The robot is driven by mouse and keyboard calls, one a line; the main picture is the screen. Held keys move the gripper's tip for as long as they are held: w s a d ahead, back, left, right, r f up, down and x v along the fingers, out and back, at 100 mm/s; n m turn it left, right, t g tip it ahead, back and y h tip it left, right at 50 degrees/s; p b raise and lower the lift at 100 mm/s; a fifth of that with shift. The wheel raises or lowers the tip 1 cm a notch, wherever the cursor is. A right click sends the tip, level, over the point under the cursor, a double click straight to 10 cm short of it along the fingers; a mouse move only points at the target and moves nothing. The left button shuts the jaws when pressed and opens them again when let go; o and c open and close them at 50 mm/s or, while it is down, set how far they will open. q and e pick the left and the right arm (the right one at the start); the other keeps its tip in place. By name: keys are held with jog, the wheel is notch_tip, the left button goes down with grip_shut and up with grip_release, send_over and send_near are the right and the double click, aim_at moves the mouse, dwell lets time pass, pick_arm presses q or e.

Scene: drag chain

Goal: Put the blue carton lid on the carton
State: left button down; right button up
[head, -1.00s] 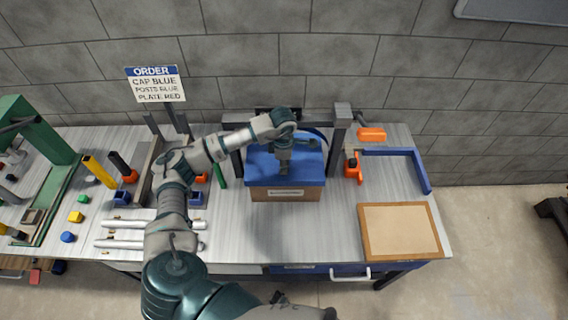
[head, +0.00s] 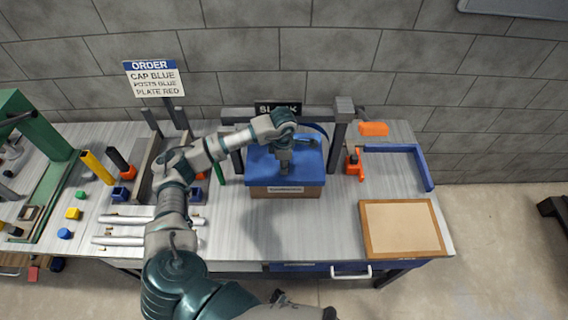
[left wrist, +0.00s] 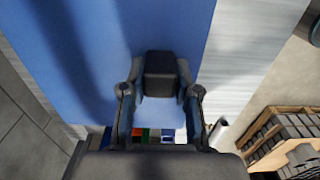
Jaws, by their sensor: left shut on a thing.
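The blue carton lid (head: 262,160) lies over the brown carton (head: 312,193) at the middle of the bench. Its front edge meets the carton's labelled front face in the head view; I cannot tell whether it is fully seated. My left gripper (head: 284,170) points down at the lid's middle. In the left wrist view the left gripper (left wrist: 160,100) is shut on the dark block-shaped handle (left wrist: 160,68) of the lid, with the lid's blue top (left wrist: 110,45) spread behind it. The carton's inside is hidden under the lid. My right gripper is not in view.
A dark post (head: 340,130) of a frame stands close to the carton's right. A tan board (head: 401,228) lies front right, a blue L-shaped bar (head: 424,170) behind it. White rods (head: 125,239) lie left of the carton. Bench space in front of the carton is clear.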

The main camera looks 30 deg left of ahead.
pick_arm(q)
jog(key=shift+f, duration=0.15)
jog(key=c, duration=0.8)
grip_release()
jog(key=shift+o, duration=0.2)
notch_tip(320, 180, up, 12)
